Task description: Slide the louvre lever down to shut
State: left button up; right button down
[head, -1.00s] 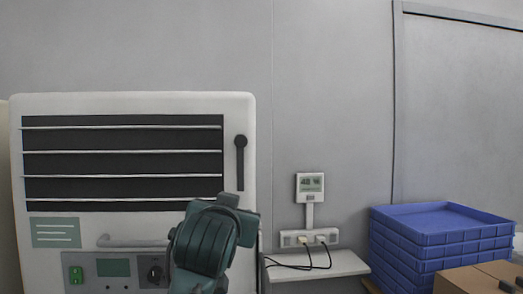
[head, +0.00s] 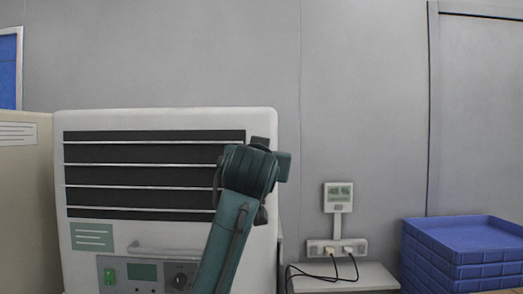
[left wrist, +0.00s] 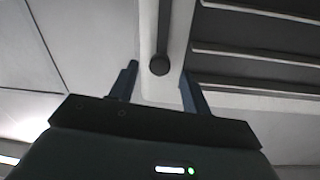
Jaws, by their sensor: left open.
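The white louvre unit (head: 95,121) stands at the left in the head view, with dark slats (head: 140,178) across its front. The lever is hidden there behind my left arm. In the left wrist view the lever's round dark knob (left wrist: 159,65) shows at the end of a narrow dark slot (left wrist: 164,25), beside the slats. My left gripper (left wrist: 159,73) is open, with one finger on each side of the knob in that picture. I cannot tell whether they touch it. In the head view the left gripper (head: 262,145) is mostly hidden by its wrist. My right gripper is not in view.
A control panel (head: 145,273) and a handle (head: 165,248) sit below the slats. A wall display (head: 338,197), a socket strip (head: 337,247) with cables and a shelf (head: 350,277) are to the right. Blue stacked trays (head: 460,245) stand at far right. A beige cabinet (head: 25,200) is at left.

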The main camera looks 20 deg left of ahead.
pick_arm(q)
jog(key=x, duration=0.3)
jog(key=shift+w+p, duration=0.2)
jog(key=shift+p, duration=0.15)
grip_shut()
jog(key=shift+f, duration=0.1)
